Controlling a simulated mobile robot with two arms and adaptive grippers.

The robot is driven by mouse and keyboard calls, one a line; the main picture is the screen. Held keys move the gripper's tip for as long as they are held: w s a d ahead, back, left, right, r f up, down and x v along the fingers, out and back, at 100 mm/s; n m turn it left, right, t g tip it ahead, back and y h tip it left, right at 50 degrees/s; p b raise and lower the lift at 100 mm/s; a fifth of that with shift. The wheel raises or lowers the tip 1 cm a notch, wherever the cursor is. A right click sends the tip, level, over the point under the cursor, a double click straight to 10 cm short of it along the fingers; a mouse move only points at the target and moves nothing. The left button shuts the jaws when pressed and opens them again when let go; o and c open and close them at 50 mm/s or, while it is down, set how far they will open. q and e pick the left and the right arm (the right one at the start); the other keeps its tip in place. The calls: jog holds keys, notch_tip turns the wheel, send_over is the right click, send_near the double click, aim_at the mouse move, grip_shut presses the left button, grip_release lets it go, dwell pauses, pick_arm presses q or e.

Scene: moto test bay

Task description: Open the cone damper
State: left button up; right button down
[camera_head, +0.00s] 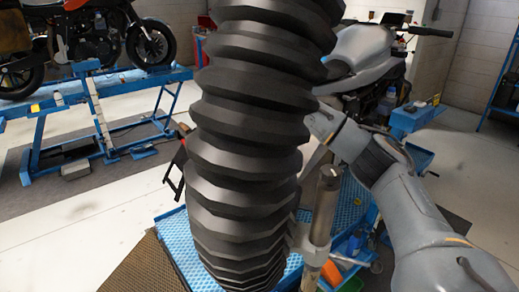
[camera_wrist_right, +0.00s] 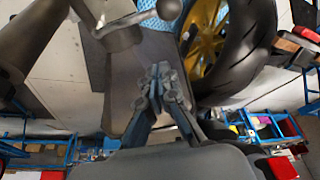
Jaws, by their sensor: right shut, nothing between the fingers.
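A large black ribbed hose (camera_head: 245,140) hangs through the middle of the head view and hides much behind it. In the right wrist view, a dark grey tapered part (camera_wrist_right: 35,50) at upper left meets a grey metal collar (camera_wrist_right: 118,35). A short lever with a rounded knob (camera_wrist_right: 168,8) sticks out at the top; this may be the cone damper's handle. My right gripper (camera_wrist_right: 158,75) is shut and empty, below the collar and knob and apart from them in the picture. In the head view my right arm goes behind the hose, which hides its gripper. My left gripper is not in view.
A metal post (camera_head: 325,205) stands right of the hose above a blue lift platform (camera_head: 180,240). A grey motorcycle (camera_head: 365,55) is behind. A black tyre (camera_wrist_right: 245,60) is near my right gripper. Another motorcycle (camera_head: 90,40) stands on a blue lift at left.

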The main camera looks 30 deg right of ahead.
notch_tip(320, 180, down, 7)
jog(key=a+p, duration=0.1)
jog(key=p, duration=0.2)
jog(key=shift+s+f, duration=0.15)
jog(key=shift+s, duration=0.3)
